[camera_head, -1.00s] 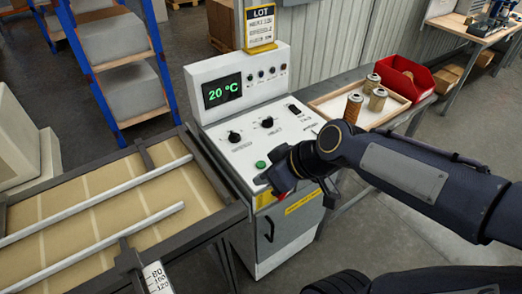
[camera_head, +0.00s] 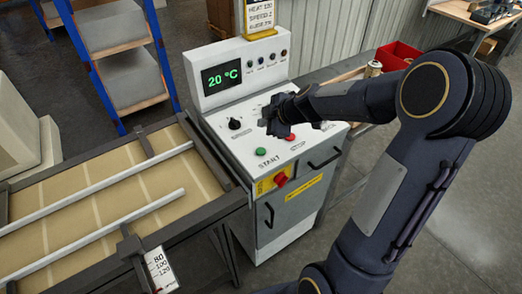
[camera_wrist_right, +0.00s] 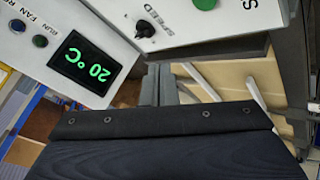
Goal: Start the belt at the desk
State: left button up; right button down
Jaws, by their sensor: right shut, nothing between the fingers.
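The white control desk (camera_head: 262,100) stands in the middle of the head view, its display (camera_head: 221,77) reading 20 °C in green. The green button (camera_head: 261,152), marked START, is on its sloping top near the front edge. A red button (camera_head: 290,137) sits to its right. The belt (camera_head: 70,220), brown with pale cross stripes, runs at the left. My right gripper (camera_head: 279,127) is shut and empty above the desk top, behind the green button and apart from it. In the right wrist view a green button (camera_wrist_right: 205,4) shows at the top edge. My left gripper is out of view.
A black knob (camera_head: 234,123) is left of my right gripper. A red switch (camera_head: 281,179) on a yellow plate is on the desk's front. Metal guide rails (camera_head: 100,233) lie over the belt. A red bin (camera_head: 397,56) stands behind my right arm.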

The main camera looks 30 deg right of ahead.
aim_at(264, 152)
jog(key=shift+f, duration=0.15)
notch_tip(264, 152, down, 8)
jog(key=b, duration=0.7)
jog(key=shift+f+b, duration=0.25)
jog(key=shift+b, duration=0.15)
jog(key=shift+f, duration=0.1)
dwell(1.3)
jog(key=shift+f+b, duration=0.3)
jog(key=shift+b, duration=0.45)
jog(key=shift+f+b, duration=0.45)
jog(key=shift+b, duration=0.2)
dwell(0.4)
dwell(0.3)
jog(key=shift+r+p, duration=0.45)
jog(key=shift+r, duration=0.4)
